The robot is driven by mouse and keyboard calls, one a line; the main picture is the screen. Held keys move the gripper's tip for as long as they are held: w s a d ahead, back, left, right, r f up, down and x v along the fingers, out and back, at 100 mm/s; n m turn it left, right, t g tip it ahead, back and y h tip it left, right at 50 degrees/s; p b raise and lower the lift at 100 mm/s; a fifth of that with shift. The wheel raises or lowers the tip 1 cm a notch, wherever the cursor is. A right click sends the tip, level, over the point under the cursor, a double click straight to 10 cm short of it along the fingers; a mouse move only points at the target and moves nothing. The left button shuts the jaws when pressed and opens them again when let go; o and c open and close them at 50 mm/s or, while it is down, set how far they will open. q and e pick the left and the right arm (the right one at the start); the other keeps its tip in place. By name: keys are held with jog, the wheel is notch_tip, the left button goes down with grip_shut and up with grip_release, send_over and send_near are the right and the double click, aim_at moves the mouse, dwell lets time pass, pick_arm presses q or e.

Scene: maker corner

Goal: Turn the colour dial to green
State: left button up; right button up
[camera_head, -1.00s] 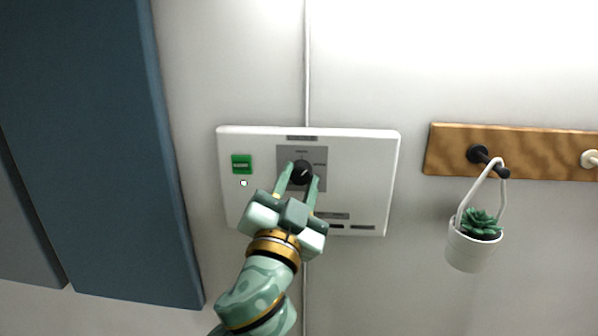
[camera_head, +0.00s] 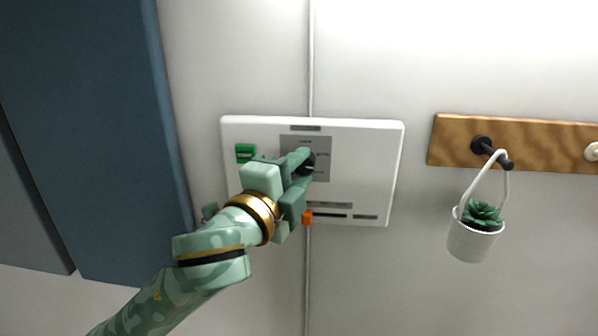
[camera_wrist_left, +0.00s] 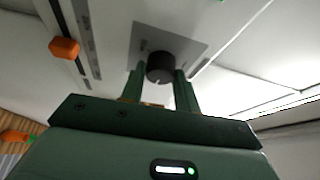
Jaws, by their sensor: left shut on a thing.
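The colour dial is a round black knob (camera_wrist_left: 160,67) on a grey square plate (camera_head: 320,172) in the middle of a white wall panel (camera_head: 365,150). My left gripper (camera_head: 304,160) is shut on the knob, with one finger on each side of it, as the left wrist view shows. In the head view the fingers partly hide the knob and its plate. A green label (camera_head: 245,152) sits at the panel's upper left. The lettering on the plate is too small to read.
An orange block (camera_head: 307,217) shows at the panel's lower part, and also in the left wrist view (camera_wrist_left: 64,48). To the right, a wooden rack (camera_head: 550,145) has a white pot (camera_head: 472,243) with a succulent hanging from a black peg. A blue panel (camera_head: 100,150) stands at left.

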pick_arm(q)
jog(key=m, duration=0.1)
jog(key=m+g, duration=0.1)
jog(key=m, duration=0.2)
jog(key=shift+a+r+g+y, duration=0.1)
jog(key=shift+r+g+y, duration=0.2)
jog(key=shift+y, duration=0.1)
jog(key=shift+m+g+y, duration=0.5)
jog(key=shift+m+y, duration=0.1)
jog(key=shift+m, duration=1.1)
jog(key=o, duration=0.9)
jog(key=shift+c, duration=0.2)
jog(key=shift+o, duration=0.5)
jog(key=shift+w, duration=0.15)
